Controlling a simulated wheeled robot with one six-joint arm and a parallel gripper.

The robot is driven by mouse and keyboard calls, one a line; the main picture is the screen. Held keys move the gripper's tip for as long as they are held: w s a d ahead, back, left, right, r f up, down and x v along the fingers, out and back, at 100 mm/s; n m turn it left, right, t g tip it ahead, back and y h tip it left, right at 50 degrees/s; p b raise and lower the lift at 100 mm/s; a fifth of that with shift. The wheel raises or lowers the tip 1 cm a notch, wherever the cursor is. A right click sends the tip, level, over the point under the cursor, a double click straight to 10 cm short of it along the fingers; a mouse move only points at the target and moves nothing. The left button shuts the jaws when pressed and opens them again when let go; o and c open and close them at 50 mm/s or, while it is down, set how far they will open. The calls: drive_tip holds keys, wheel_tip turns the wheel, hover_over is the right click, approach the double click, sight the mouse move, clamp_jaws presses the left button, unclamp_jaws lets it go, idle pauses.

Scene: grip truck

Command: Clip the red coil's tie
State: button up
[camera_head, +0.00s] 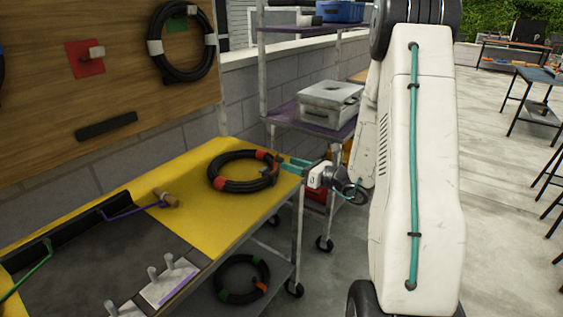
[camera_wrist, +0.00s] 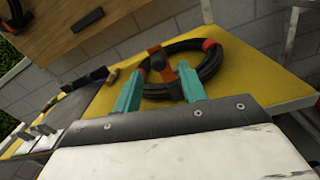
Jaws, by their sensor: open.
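The red coil (camera_head: 225,186), a black cable ring with red bands, lies on the yellow mat (camera_head: 180,185) at the bench's right end. It also shows in the wrist view (camera_wrist: 213,65). Its tie (camera_wrist: 155,53), an orange-red strap with a dark rounded piece, is at the coil's near side, just beyond my fingertips. In the head view the tie is small and unclear. My gripper (camera_head: 284,163) is at the coil's right edge. Its teal fingers (camera_wrist: 160,82) are apart, with part of the coil seen between them. I cannot tell whether they touch it.
A coil with green bands (camera_head: 242,279) lies on the bench's lower shelf. A wooden-ended tool (camera_head: 166,199) and a white hook block (camera_head: 170,281) lie left of the coil. A wheeled rack (camera_head: 262,80) stands behind.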

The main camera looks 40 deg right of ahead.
sight(281, 161)
drive_tip(key=shift+x, duration=2.3)
drive_tip(key=shift+a, duration=0.1)
clamp_jaws()
